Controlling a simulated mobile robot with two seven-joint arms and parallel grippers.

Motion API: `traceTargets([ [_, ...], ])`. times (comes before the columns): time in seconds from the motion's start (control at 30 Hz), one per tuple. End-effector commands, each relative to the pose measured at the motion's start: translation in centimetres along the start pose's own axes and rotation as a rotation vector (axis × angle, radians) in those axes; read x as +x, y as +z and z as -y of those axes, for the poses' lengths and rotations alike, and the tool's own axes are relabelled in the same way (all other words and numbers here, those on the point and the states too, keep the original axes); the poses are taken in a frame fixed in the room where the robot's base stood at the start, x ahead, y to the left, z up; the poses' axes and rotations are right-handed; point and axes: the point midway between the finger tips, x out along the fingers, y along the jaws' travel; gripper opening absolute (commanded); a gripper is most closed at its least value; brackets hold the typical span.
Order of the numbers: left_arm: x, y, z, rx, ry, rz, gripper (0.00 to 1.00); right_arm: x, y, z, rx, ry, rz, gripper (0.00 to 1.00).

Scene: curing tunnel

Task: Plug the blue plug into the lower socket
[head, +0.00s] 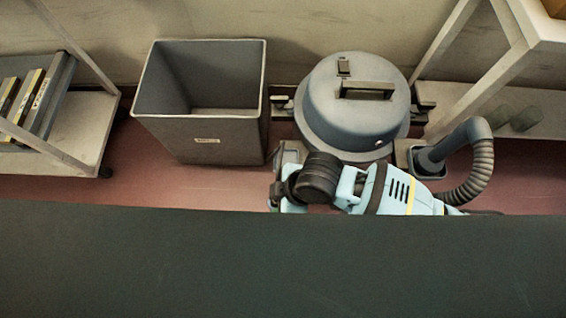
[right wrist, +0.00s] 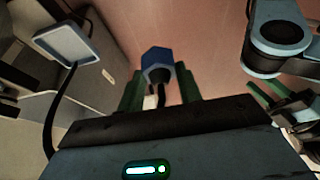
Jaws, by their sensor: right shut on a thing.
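The blue plug (right wrist: 157,62) sits between the two green fingers of my right gripper (right wrist: 160,88) in the right wrist view. The gripper is shut on it, and a dark cable trails below the plug. In the head view my right gripper (head: 286,190) is low in front of the grey drum; its fingers and the plug cannot be made out there. Green finger-like strips of what looks like my left gripper (right wrist: 272,97) show at the right of the wrist view; their opening is unclear. I cannot identify the lower socket in either view.
A grey open bin (head: 205,140) stands left of the round grey drum (head: 352,105). A ribbed hose (head: 482,170) curves at the right. A shelf cart (head: 75,130) stands far left. A pale-framed box (right wrist: 68,43) with a dark cable shows in the wrist view.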

Motion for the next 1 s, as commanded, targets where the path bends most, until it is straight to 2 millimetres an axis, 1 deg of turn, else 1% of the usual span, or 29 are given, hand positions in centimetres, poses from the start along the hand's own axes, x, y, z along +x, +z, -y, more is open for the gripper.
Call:
traceTargets([
  [0.03, -0.1, -0.2, 0.0, 0.0, -0.001, -0.003, 0.33, -0.1, -0.2, 0.7, -0.002, -0.001, -0.001, 0.15],
  [0.1, -0.2, -0.3, 0.0, 0.0, -0.001, -0.005, 0.33, -0.1, -0.3, 1.4, -0.001, -0.001, 0.0, 0.15],
  [0.3, -0.1, -0.8, 0.1, 0.0, -0.003, -0.013, 0.33, -0.1, -0.4, 2.3, -0.001, 0.001, 0.0, 0.15],
  [0.67, 0.0, -0.9, 0.1, 0.0, -0.004, -0.016, 0.33, 0.0, -0.4, 2.4, 0.0, 0.001, 0.0, 0.15],
  [0.77, -0.1, -0.8, 0.1, 0.0, -0.004, -0.014, 0.33, -0.4, -0.2, 2.0, 0.018, 0.01, 0.001, 0.15],
  [0.87, -0.1, -0.7, 0.1, -0.001, -0.004, -0.011, 0.33, -1.9, 0.5, 0.6, 0.085, 0.041, 0.0, 0.15],
  [0.97, -0.2, -0.5, 0.0, -0.002, -0.003, -0.007, 0.33, -4.6, 1.6, -1.6, 0.217, 0.098, -0.001, 0.15],
  [1.0, -0.3, -0.4, 0.0, -0.002, -0.003, -0.005, 0.33, -6.1, 2.2, -2.6, 0.284, 0.126, 0.0, 0.15],
])
